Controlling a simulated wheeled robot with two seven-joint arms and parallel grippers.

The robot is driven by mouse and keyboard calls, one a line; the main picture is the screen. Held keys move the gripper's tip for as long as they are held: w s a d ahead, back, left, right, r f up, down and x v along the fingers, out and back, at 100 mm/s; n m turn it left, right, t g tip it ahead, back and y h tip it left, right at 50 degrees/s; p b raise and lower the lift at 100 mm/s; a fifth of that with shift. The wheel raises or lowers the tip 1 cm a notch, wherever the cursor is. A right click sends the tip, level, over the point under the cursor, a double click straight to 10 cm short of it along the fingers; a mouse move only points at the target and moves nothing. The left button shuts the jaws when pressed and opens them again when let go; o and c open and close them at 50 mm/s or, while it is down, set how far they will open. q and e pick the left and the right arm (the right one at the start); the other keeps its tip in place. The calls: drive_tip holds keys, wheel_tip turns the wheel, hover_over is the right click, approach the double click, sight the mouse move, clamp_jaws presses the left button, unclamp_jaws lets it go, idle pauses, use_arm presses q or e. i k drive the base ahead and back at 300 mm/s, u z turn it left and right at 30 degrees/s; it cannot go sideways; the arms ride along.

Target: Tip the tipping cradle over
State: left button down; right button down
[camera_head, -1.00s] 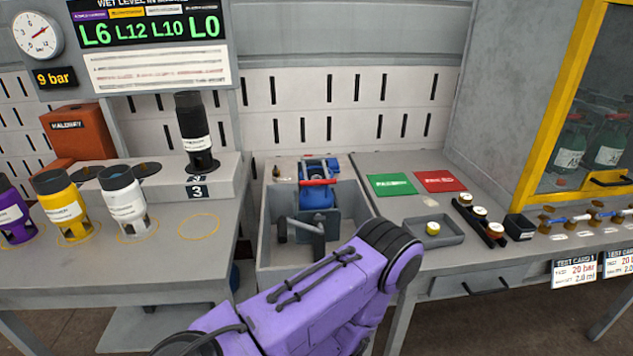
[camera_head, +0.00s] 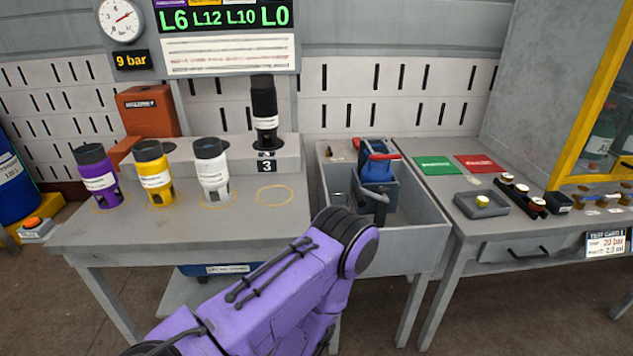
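The tipping cradle appears to be the blue piece (camera_head: 377,172) with a red bar across its top, in the grey open trough (camera_head: 420,238) right of centre. My other arm is not in view.
Purple (camera_head: 97,177), yellow (camera_head: 154,172) and white (camera_head: 211,168) cylinders stand on the left table. A black cylinder (camera_head: 264,115) stands on the raised step. An empty ring (camera_head: 274,195) is marked on the table. The right bench holds a green card (camera_head: 437,165), red card (camera_head: 481,164) and small tray (camera_head: 482,205).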

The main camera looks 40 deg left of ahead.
sight(375, 190)
drive_tip(key=u, duration=1.15)
drive_tip(key=i, duration=0.5)
drive_tip(key=u, duration=1.75)
drive_tip(key=k, duration=0.85)
drive_tip(key=z, duration=0.8)
drive_tip(key=i, duration=0.5)
